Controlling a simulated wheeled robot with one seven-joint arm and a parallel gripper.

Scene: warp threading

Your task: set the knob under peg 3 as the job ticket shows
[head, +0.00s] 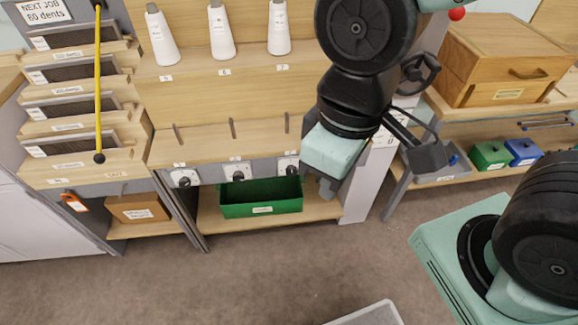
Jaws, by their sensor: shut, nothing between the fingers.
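Three knobs sit on the front edge of the peg shelf (215,143): a left knob (184,178), a middle knob (238,172) and a right knob (289,165). A peg stands above each; the right peg (287,123) is nearest my arm. The small peg number labels are too small to read, and so are the knob settings. My gripper (326,187) is shut and empty, just right of the right knob and apart from it. A card (45,11) at top left reads "NEXT JOB" with a dents number, perhaps 60; no knob setting is readable on it.
Three white cones (221,32) stand on the upper shelf. A green bin (261,197) sits below the knobs. Reeds in slots (68,73) and a yellow rod (98,80) are at left. A wooden box (505,58) is at right. The floor (250,275) in front is mostly clear.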

